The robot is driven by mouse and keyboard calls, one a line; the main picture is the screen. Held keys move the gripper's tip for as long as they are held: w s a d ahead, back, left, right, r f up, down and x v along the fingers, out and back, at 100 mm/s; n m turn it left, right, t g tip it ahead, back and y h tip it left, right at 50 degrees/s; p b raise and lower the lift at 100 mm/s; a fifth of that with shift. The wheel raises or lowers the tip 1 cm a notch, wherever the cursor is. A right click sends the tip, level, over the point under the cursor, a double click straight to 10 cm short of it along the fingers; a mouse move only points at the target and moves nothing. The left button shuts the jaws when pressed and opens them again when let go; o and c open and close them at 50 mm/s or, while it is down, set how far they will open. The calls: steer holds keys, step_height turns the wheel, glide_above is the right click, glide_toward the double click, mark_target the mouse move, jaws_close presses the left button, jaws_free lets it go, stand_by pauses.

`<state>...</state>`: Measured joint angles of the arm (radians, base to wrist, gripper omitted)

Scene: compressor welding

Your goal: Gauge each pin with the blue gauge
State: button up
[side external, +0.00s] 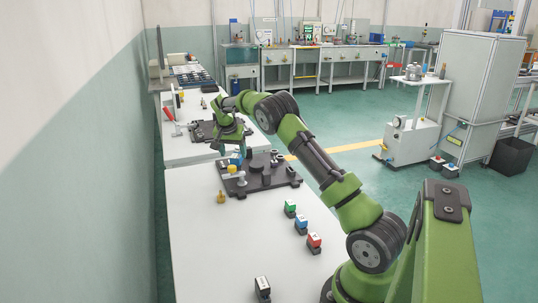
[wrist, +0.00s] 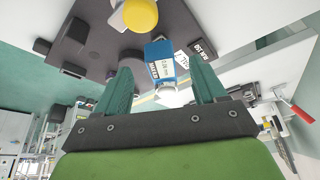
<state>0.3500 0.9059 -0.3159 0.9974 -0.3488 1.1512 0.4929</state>
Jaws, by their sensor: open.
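The blue gauge (wrist: 158,58), a block with a white label, shows in the wrist view between my two green fingers. In the side view a small blue part (side external: 236,160) shows just below my gripper (side external: 232,151), at the dark fixture plate (side external: 262,184). My gripper is open, with its fingers (wrist: 160,66) on either side of the gauge; I cannot tell whether they touch it. A yellow-topped part (wrist: 140,14) is close to the gauge. Dark round posts stand on the plate; which of them are pins is too small to tell.
Green (side external: 290,208), blue (side external: 301,222) and red (side external: 314,241) labelled blocks stand on the white table (side external: 215,255). A black-and-white block (side external: 262,287) is at the front. A small yellow part (side external: 221,197) is left of the plate. A second fixture (side external: 203,131) is behind.

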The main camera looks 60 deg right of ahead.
mark_target(235, 157)
steer(key=shift+x, duration=3.2)
steer(key=shift+r, duration=0.1)
jaws_close()
steer(key=shift+r, duration=0.15)
steer(key=shift+r, duration=2.6)
